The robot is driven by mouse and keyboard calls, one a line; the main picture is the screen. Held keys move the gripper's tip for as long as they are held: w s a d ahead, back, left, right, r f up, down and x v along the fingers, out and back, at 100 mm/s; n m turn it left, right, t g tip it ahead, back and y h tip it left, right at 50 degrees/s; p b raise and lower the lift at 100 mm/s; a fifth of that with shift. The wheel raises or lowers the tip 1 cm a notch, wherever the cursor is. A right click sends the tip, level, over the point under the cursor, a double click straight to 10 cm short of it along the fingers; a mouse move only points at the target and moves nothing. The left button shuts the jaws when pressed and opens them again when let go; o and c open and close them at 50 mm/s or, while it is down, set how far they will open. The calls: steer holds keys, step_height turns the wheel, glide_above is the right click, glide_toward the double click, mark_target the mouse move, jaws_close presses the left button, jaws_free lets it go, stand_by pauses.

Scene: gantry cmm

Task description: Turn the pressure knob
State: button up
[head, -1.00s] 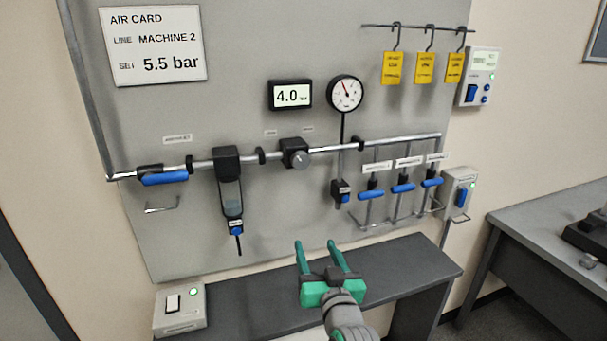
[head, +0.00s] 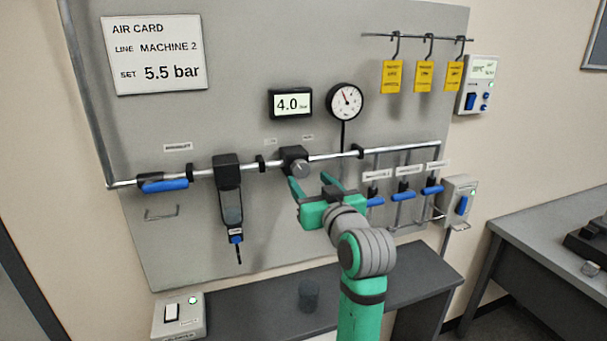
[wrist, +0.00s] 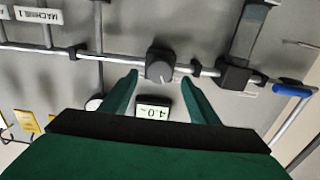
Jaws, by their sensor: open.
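The pressure knob (head: 299,168) is a grey round dial on a black regulator block on the pipe. It also shows in the wrist view (wrist: 159,71), between and a little beyond the fingertips. My green gripper (head: 309,182) is open and empty, just below and in front of the knob, seemingly apart from it. The digital display (head: 290,104) above the knob reads 4.0. The air card (head: 155,55) at the upper left reads "SET 5.5 bar" for Machine 2.
A round gauge (head: 344,101) hangs at the upper right of the knob. Blue-handled valves (head: 404,197) are on the right. A dark shelf (head: 262,312) runs below the panel.

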mark_target(302, 172)
steer(key=shift+x, duration=2.75)
steer(key=c, duration=1.1)
steer(key=shift+o, duration=0.2)
